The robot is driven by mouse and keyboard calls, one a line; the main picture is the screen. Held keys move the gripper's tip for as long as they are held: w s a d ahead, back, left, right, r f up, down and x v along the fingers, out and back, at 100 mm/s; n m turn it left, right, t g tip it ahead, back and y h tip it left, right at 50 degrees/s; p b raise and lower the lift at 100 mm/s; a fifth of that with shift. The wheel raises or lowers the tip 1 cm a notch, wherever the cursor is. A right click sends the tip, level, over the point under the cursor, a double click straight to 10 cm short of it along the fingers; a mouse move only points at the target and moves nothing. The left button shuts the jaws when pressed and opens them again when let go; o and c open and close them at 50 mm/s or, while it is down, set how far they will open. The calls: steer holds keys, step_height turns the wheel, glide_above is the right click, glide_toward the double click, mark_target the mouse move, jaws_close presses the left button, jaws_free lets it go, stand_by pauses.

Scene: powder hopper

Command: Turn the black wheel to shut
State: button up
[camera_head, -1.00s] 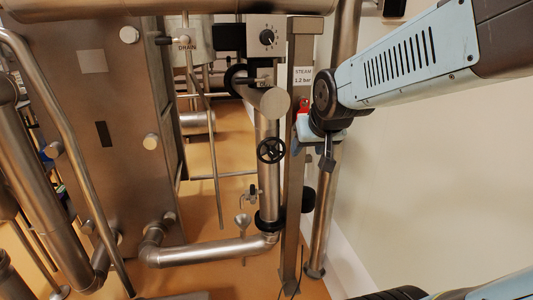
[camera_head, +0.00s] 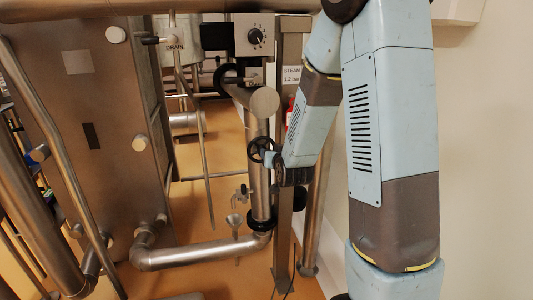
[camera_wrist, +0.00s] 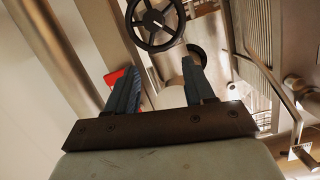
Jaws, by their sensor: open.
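The black wheel (camera_head: 250,149) is a small spoked handwheel on the upright steel pipe in the head view. In the wrist view the wheel (camera_wrist: 154,17) stands at the top, beyond the fingertips, with its rim, hub and spokes in sight. My gripper (camera_wrist: 160,66) is open and empty, its two blue-grey fingers pointing towards the wheel. In the head view my gripper (camera_head: 271,158) is at the wheel's right side and covers part of its right rim. I cannot tell there whether a finger touches it; the wrist view shows the wheel outside the fingers.
A box with a dial (camera_head: 255,36) is above the wheel. A steel post with a STEAM label (camera_head: 291,74) and a red object (camera_head: 291,116) stand close to my arm. A large steel cabinet (camera_head: 85,120) fills the left. Pale wall is at the right.

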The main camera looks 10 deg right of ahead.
step_height(320, 180, down, 7)
steer(key=w+m+t, duration=0.1)
steer(key=t, duration=0.2)
steer(key=w, duration=1.4)
steer(key=shift+d+r, duration=0.1)
steer(key=shift+r, duration=0.1)
steer(key=shift+c, duration=0.3)
